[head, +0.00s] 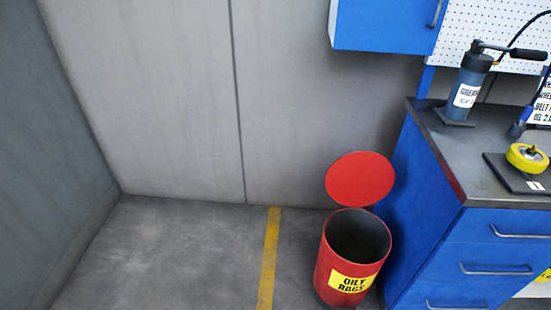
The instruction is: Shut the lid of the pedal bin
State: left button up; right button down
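The red pedal bin (326,262) stands on the floor at the lower right of the head view, with a yellow "OILY RAGS" label on its front. Its round red lid (360,179) is up, standing behind the open mouth. The inside of the bin looks dark and I see nothing in it. The pedal is not visible. Neither of my grippers is in view.
A blue workbench (432,215) with drawers stands close to the right of the bin. A grease pump (466,92) and a yellow wheel (527,158) are on its top. A yellow floor line (269,255) runs left of the bin. The floor farther left is clear.

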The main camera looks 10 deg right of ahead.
aim_at(359, 178)
jog(key=i+j+u, duration=0.5)
jog(key=i+u, duration=0.15)
jog(key=i, duration=0.3)
jog(key=i+z, duration=0.5)
jog(key=i+j+z, duration=0.2)
jog(key=i+z, duration=0.25)
